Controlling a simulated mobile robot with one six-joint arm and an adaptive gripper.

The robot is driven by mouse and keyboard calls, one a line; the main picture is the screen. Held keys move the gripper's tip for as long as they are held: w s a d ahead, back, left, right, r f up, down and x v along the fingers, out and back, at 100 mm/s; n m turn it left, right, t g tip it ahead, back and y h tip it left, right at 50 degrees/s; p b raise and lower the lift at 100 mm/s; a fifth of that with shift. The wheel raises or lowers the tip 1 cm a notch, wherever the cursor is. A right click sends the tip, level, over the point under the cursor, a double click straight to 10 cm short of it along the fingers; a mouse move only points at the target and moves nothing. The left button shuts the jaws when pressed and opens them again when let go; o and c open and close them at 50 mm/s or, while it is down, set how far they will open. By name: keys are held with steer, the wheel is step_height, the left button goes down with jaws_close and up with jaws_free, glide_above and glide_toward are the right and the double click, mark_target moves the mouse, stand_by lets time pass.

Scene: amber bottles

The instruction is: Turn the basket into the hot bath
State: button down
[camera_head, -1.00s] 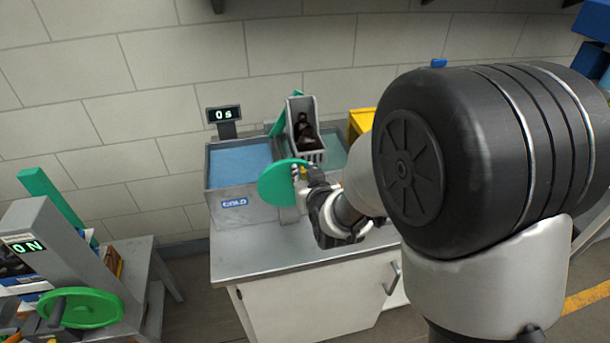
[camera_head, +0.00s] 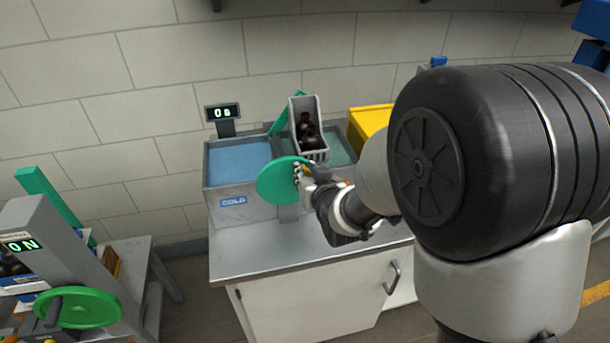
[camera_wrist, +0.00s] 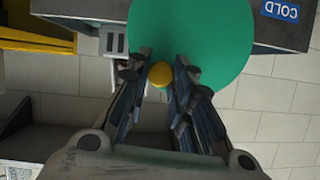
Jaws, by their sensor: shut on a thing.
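My gripper (camera_head: 308,182) is shut on a yellow knob (camera_wrist: 160,74) at the edge of a green disc (camera_head: 279,182). In the wrist view the fingers sit on either side of the knob, with the green disc (camera_wrist: 190,30) behind it. The grey basket (camera_head: 300,104) holds dark amber bottles (camera_head: 309,132) and leans to the right, raised over the bath on the right. That right-hand bath (camera_head: 340,150), with greenish water, is partly hidden behind the basket and my arm. The left-hand bath (camera_head: 238,160) has blue water and a COLD label (camera_head: 233,201).
A small display (camera_head: 223,112) stands behind the cold bath. A yellow box (camera_head: 368,122) is at the right, partly hidden by my arm. At the lower left stands a grey machine with a green handwheel (camera_head: 77,308) and an ON display (camera_head: 22,246). The counter front (camera_head: 270,262) is clear.

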steer(key=d+f+m+y+b, duration=0.2)
steer(key=f+m+y, duration=0.3)
steer(key=m, duration=0.3)
steer(key=shift+w+d+f+b, duration=0.35)
steer(key=shift+w+d+f, duration=0.1)
steer(key=shift+d+f, duration=0.25)
stand_by(0.7)
steer(key=shift+a+f+m+y, duration=0.1)
steer(key=shift+f+m+y, duration=0.1)
steer(key=shift+m+y, duration=0.1)
stand_by(0.3)
steer(key=c, duration=1.6)
jaws_free()
steer(key=shift+o, duration=1)
steer(key=shift+r, duration=0.1)
steer(key=v, duration=1.2)
